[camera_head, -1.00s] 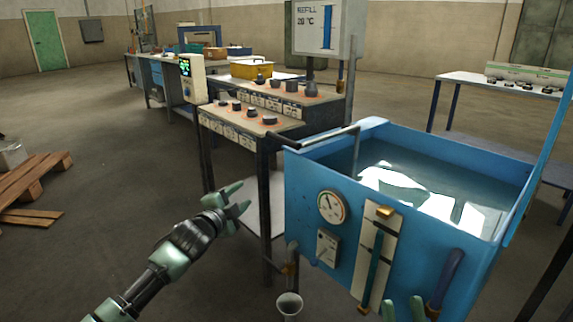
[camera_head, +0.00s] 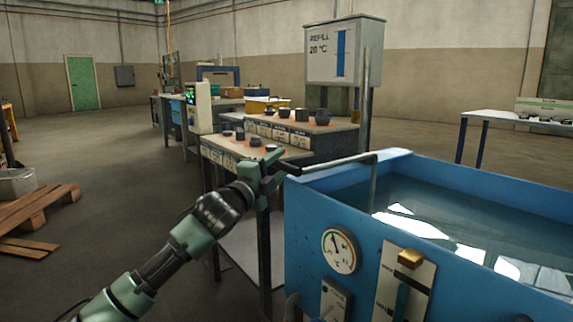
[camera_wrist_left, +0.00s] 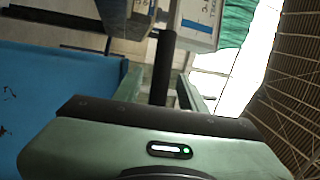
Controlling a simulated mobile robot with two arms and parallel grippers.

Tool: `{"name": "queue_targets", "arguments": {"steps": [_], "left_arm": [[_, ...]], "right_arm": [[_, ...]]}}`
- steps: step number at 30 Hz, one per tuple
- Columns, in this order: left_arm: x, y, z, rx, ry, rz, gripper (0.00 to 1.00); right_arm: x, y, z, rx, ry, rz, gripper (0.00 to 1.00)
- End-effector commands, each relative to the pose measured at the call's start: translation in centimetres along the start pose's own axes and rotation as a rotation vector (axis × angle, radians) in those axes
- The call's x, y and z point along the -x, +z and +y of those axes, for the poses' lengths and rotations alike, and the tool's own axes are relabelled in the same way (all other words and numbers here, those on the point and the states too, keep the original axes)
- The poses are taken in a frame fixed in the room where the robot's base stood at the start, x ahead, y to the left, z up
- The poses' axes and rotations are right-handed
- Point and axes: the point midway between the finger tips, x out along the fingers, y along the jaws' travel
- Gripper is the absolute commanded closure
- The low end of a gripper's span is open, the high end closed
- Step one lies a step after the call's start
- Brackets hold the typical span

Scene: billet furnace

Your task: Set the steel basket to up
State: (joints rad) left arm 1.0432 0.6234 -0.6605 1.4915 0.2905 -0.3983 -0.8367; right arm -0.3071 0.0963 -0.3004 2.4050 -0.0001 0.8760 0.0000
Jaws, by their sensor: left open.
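The blue tank (camera_head: 310,230) of water stands at the right. A bent steel rod (camera_head: 372,185) rises from the water and reaches left over the tank's rim to a black grip (camera_head: 295,168). I take this as the basket's handle; the basket itself cannot be made out under the water. My left gripper (camera_head: 272,173) is open at the grip's left end. In the left wrist view the black grip (camera_wrist_left: 163,65) shows between the open fingers (camera_wrist_left: 162,90); contact cannot be told. My right gripper is not in view.
A gauge (camera_head: 341,250) and a slider panel (camera_head: 404,285) are on the tank's front. A bench (camera_head: 240,150) with several dark pots stands behind my left gripper. A wooden pallet (camera_head: 40,205) lies at the left. The floor between is clear.

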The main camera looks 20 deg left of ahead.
Motion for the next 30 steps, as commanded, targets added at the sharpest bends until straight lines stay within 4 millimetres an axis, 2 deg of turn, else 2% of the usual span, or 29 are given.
{"name": "queue_targets", "arguments": {"steps": [3,7,17,18,22,30], "left_arm": [[-1.7,0.0,0.1,0.001,0.0,-0.001,0.59],[-2.8,0.0,0.1,0.001,0.0,0.0,0.59],[-3.2,0.0,0.0,0.0,0.0,0.0,0.59],[-3.2,0.0,0.0,0.0,0.0,0.0,0.64],[-3.2,0.0,0.0,0.0,0.0,0.0,1.0],[-3.2,0.0,0.1,0.001,0.001,0.0,1.0]], "right_arm": [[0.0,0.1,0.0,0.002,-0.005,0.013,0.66],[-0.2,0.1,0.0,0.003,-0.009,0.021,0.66],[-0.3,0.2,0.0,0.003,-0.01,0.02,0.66],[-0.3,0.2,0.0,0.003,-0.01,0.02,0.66],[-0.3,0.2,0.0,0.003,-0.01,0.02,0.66],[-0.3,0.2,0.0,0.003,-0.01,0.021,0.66]]}}
